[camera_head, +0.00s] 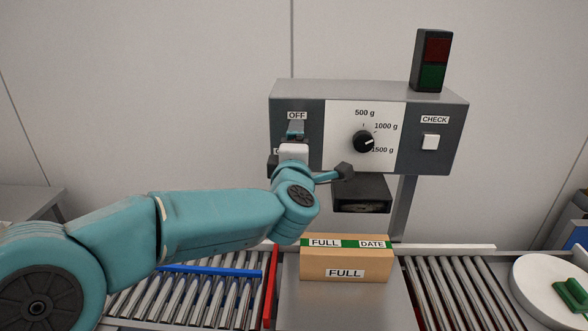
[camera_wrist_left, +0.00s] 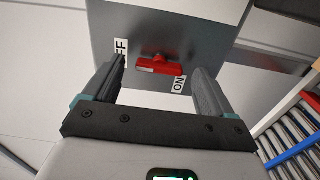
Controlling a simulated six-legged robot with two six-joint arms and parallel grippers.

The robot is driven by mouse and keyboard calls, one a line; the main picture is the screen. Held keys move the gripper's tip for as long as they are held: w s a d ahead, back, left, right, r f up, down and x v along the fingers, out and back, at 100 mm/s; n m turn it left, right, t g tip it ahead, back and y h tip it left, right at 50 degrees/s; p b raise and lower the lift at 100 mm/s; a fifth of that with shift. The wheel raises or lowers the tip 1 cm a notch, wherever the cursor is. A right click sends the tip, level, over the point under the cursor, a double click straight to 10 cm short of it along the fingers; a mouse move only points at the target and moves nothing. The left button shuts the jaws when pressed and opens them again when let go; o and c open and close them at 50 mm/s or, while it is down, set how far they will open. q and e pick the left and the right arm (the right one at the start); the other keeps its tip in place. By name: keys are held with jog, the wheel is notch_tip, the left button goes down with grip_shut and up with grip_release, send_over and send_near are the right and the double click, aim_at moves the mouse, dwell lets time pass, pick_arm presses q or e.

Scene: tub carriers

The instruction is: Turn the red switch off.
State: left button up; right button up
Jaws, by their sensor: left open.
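The red switch (camera_wrist_left: 160,67) is on a grey panel in the left wrist view, a red bar lying between an OFF label (camera_wrist_left: 121,47) and an ON label (camera_wrist_left: 179,85). My left gripper (camera_wrist_left: 159,77) is open, with one finger on each side of the switch. I cannot tell whether the fingers touch it. In the head view my left gripper (camera_head: 295,132) is in front of the control box (camera_head: 312,89), just under the OFF label (camera_head: 296,115), and hides the switch. My right gripper is not in view.
The box also has a black dial (camera_head: 363,141), a white CHECK button (camera_head: 430,142) and a red and green lamp (camera_head: 433,61) on top. Below, a cardboard box (camera_head: 345,258) marked FULL sits between roller conveyors (camera_head: 455,290). A white round dish (camera_head: 535,290) is at the right.

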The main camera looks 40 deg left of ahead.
pick_arm(q)
jog(key=b+v, duration=0.2)
jog(key=v, duration=1.2)
jog(key=shift+s+d, duration=0.15)
jog(key=shift+s, duration=0.25)
